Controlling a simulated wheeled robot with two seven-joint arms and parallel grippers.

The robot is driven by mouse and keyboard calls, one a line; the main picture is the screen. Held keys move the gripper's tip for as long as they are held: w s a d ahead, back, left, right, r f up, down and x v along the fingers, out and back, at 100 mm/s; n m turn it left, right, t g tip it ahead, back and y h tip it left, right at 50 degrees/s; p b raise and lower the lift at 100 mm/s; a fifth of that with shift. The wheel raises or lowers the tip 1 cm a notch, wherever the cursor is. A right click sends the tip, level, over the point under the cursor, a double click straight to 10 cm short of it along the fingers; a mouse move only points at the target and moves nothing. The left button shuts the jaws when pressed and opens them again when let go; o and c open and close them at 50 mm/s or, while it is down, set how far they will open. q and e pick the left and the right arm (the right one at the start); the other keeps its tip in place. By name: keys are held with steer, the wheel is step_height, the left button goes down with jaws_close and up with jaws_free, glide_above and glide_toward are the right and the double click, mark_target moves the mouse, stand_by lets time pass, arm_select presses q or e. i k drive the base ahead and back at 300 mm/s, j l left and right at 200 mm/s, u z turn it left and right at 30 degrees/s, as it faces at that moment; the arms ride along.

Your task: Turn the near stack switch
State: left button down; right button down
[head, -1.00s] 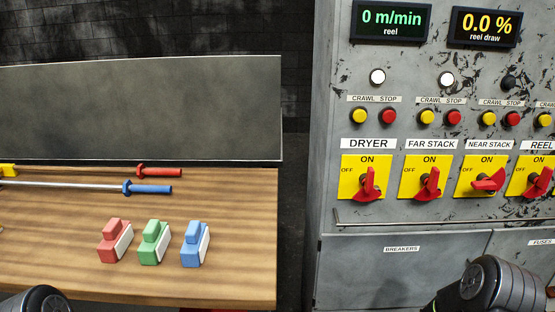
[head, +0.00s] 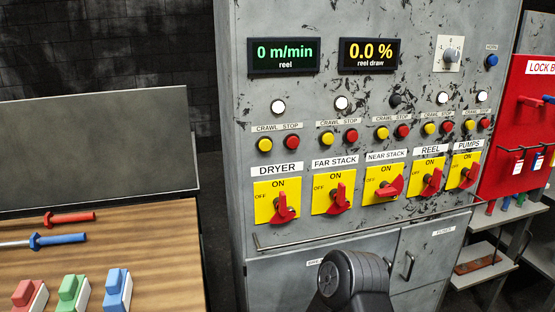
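The near stack switch (head: 391,186) is a red handle on a yellow plate, under the "NEAR STACK" label, in the middle of the switch row on the grey cabinet. Its handle lies closer to sideways, while the handles beside it stand more upright. "ON" is printed at the plate's top and "OFF" at its left. Nothing touches the switch. A black link of my arm shows at the bottom middle, below the switches. Neither gripper is in the picture.
Beside it are the far stack switch (head: 340,198) and reel switch (head: 432,180). A thin rail (head: 300,240) runs below the row. A bench (head: 150,240) with tools and coloured blocks stands left. A red lock board (head: 518,125) and shelves stand right.

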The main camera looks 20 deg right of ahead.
mark_target(397, 186)
steer(key=z, duration=1.6)
